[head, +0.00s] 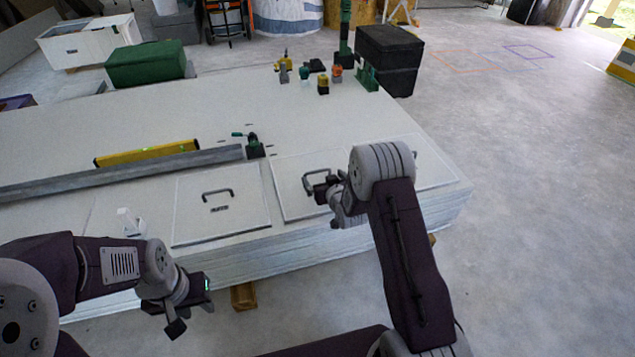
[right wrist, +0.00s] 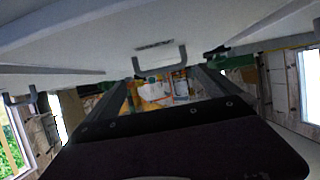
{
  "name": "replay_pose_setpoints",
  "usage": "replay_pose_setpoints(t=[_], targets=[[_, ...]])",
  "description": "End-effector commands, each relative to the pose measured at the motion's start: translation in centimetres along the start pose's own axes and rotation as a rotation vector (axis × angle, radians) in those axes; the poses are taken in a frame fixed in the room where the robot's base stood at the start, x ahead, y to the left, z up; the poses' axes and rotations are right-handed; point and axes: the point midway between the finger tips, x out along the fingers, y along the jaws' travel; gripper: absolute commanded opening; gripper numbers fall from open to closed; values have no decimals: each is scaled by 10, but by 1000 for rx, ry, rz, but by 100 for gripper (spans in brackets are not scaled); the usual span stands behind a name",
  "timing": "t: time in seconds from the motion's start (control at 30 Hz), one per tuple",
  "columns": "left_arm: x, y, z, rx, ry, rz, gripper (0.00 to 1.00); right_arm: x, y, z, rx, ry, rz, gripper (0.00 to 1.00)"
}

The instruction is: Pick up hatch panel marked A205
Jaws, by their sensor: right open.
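Three light hatch panels lie in a row on the front of the large white stack: a left panel (head: 245,222), a middle panel (head: 285,170) and a right panel (head: 435,172) partly behind my right arm. The left panel has a dark handle (head: 217,192) and a small marking too small to read. My right gripper (head: 326,200) is open by the middle panel's handle (head: 308,182). In the right wrist view, a grey handle (right wrist: 160,66) and an unreadable marking show beyond the open fingers. My left gripper (head: 190,308) is open and empty in front of the stack.
A grey beam (head: 120,173), a yellow level (head: 148,153) and a green tool (head: 253,147) lie behind the panels. Several small tools stand at the back near a black box (head: 388,60). A green case (head: 146,64) is at the back left.

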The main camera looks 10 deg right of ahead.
Motion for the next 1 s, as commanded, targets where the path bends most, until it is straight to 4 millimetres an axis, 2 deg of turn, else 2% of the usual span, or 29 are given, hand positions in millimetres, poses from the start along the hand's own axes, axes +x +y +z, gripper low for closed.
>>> replay_pose_setpoints(t=[0.07,0.27,0.4,0.47,0.6,0.8,0.83,1.0], targets=[[14,0,1,0,1,0,36,14,0,4,0,3,0,100],[19,0,2,0,0,0,36,23,0,3,0,1,0,100],[49,-1,5,0,0,0,36,48,-2,14,0,3,0,100],[57,-1,6,0,-1,0,36,57,-2,14,0,4,0,100],[62,-1,7,0,0,0,36,71,-2,9,0,1,0,100],[60,-1,6,0,0,0,36,71,-2,6,0,-1,0,100],[60,-1,6,0,0,0,36,71,-2,6,0,-1,0,97],[60,-1,6,0,0,0,36,71,-2,6,0,0,0,50]])
